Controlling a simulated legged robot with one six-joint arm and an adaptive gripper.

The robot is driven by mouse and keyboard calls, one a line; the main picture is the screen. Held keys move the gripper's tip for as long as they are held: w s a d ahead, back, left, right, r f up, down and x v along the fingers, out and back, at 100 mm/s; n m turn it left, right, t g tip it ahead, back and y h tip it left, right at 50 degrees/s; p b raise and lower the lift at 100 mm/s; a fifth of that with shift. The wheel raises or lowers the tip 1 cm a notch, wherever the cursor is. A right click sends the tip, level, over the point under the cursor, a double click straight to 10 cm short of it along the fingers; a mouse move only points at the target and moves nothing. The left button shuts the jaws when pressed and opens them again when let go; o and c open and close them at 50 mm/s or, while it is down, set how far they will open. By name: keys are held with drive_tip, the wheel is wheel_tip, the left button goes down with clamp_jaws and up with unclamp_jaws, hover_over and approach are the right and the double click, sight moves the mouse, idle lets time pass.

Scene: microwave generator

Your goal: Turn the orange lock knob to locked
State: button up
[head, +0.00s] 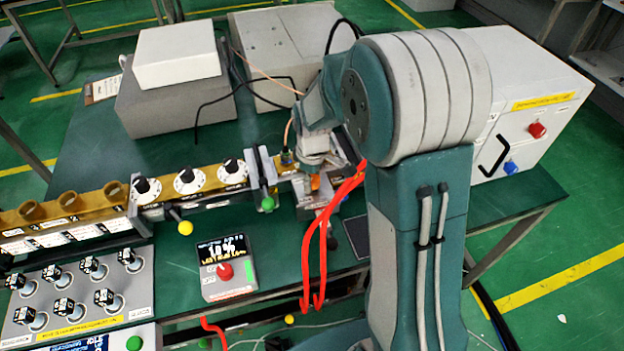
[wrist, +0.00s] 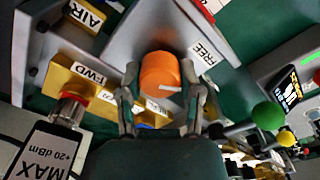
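The orange lock knob (wrist: 160,75) sits on a grey plate (wrist: 118,45) in the middle of the wrist view. A white mark on its face points to the right. A label reading FREE (wrist: 203,54) is on the plate to its upper right. My gripper (wrist: 160,92) is open, one finger on each side of the knob, with small gaps seeming to show. I cannot tell how deep the fingertips reach. In the head view a little orange of the knob (head: 315,182) shows below my gripper (head: 314,172); the rest is hidden by my arm.
An FWD connector (wrist: 72,106) and a MAX +20 dBm block (wrist: 48,150) lie left of my gripper. A green ball handle (wrist: 268,115) is at the right. Red cables (head: 318,245) hang beside my arm. A white-dial panel (head: 188,181) stands left.

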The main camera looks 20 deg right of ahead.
drive_tip(key=shift+s+f+m, duration=0.1)
drive_tip(key=shift+m, duration=0.3)
clamp_jaws()
drive_tip(key=m, duration=0.5)
drive_tip(key=shift+s+f+m, duration=0.1)
drive_tip(key=shift+m, duration=0.2)
drive_tip(key=m, duration=0.5)
drive_tip(key=shift+m, duration=0.4)
drive_tip(key=o, duration=1.1)
unclamp_jaws()
drive_tip(key=shift+r, duration=0.2)
